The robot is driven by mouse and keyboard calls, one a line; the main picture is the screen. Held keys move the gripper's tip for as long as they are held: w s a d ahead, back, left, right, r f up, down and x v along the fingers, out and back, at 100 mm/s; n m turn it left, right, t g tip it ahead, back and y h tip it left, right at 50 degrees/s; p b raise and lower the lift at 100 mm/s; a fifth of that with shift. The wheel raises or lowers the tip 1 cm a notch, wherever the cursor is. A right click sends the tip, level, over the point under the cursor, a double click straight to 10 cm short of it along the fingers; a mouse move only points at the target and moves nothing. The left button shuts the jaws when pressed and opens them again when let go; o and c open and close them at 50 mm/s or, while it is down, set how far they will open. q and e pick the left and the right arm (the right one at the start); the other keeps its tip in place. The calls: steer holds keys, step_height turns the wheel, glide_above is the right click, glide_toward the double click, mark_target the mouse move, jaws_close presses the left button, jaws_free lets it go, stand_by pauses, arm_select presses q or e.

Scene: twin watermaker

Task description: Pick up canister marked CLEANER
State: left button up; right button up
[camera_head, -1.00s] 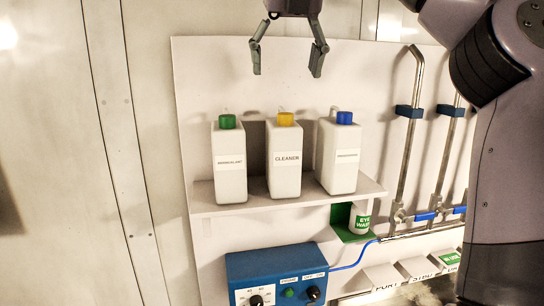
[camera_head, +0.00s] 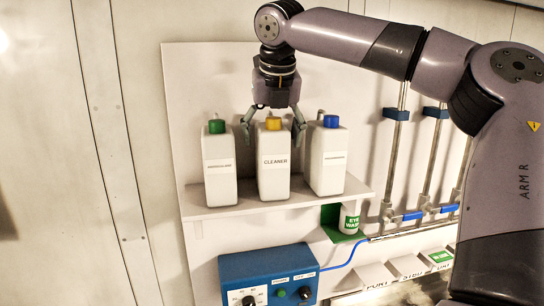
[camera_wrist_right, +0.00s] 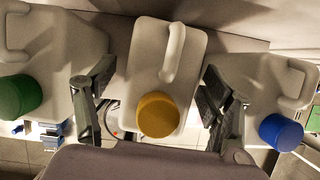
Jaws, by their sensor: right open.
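The white canister marked CLEANER (camera_head: 273,177), with a yellow cap, stands upright in the middle of a white shelf (camera_head: 280,206). In the right wrist view it (camera_wrist_right: 150,65) shows from above with its handle and yellow cap. My right gripper (camera_head: 271,140) is open over its top. One finger is on each side of the upper canister, near the cap and shoulders. In the right wrist view the fingers (camera_wrist_right: 157,88) flank it, with gaps visible. My left gripper is not in view.
A green-capped canister (camera_head: 219,170) stands close on the left and a blue-capped one (camera_head: 327,162) close on the right, leaving narrow gaps. Below are an eye wash bottle (camera_head: 349,218) and a blue control box (camera_head: 268,272). Pipes with valves (camera_head: 395,150) run at the right.

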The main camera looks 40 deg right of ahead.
steer(key=shift+w+d+f, duration=0.15)
steer(key=shift+w+f, duration=0.05)
steer(key=shift+f, duration=0.15)
steer(key=shift+s+r, duration=0.15)
steer(key=c, duration=0.8)
jaws_close()
